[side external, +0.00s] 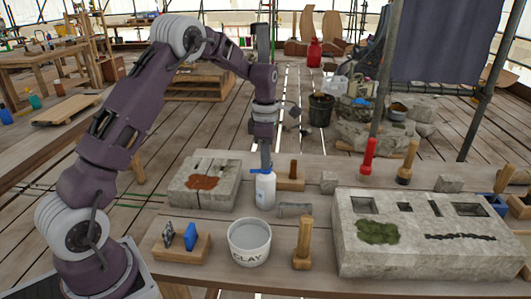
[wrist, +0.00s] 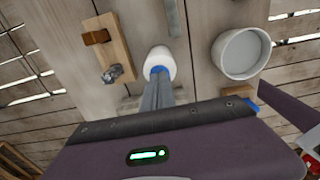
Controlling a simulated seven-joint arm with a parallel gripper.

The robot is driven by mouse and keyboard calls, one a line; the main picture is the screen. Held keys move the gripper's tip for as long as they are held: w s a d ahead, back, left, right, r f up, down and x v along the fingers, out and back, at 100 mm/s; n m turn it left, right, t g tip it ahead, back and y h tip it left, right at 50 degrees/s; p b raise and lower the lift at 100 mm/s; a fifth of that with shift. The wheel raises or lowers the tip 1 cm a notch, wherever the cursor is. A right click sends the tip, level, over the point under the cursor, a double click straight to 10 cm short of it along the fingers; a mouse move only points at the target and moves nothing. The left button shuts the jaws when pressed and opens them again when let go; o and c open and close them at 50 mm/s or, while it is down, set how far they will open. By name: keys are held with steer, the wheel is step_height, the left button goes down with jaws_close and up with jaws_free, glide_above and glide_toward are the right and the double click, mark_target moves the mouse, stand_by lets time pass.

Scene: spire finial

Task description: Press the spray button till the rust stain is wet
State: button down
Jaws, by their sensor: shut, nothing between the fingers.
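A white spray bottle (side external: 265,191) with a blue spray button (side external: 258,171) stands upright on the plank table. It also shows in the wrist view as a white bottle top (wrist: 160,60) with a bit of blue. The rust stain (side external: 202,182) is a red-brown patch on top of a pale stone block (side external: 206,203), left of the bottle. Wetness on it cannot be made out. My gripper (side external: 266,166) points straight down over the bottle, shut and empty. Its fingertips (wrist: 158,78) overlap the button in both views; whether they touch or press it is unclear. The fingers partly hide the button.
A clay bucket (side external: 249,242), a sponge rack (side external: 182,242) and a wooden-handled tool (side external: 303,243) stand in front. A grey piece (side external: 294,209) lies right of the bottle. A large mossy stone block (side external: 430,250) fills the right. A wooden piece (side external: 291,181) stands behind.

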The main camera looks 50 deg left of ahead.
step_height(320, 180, up, 14)
stand_by(0.4)
steer(key=s+d+r+m+t, duration=0.2)
steer(key=s+d+r+m, duration=0.3)
steer(key=s+m, duration=0.25)
steer(key=s+d+r+m+t, duration=0.1)
steer(key=s+d+r+m, duration=0.3)
steer(key=s+d+m, duration=0.4)
steer(key=s+d+f+m+t, duration=0.1)
steer(key=s+f+m, duration=0.2)
steer(key=s+m, duration=0.2)
steer(key=s+d+f+m+t, duration=0.1)
steer(key=s+f+m, duration=0.2)
steer(key=s+m, duration=0.3)
steer(key=s, duration=0.5)
steer(key=shift+d+f+t, duration=0.25)
steer(key=shift+t, duration=0.05)
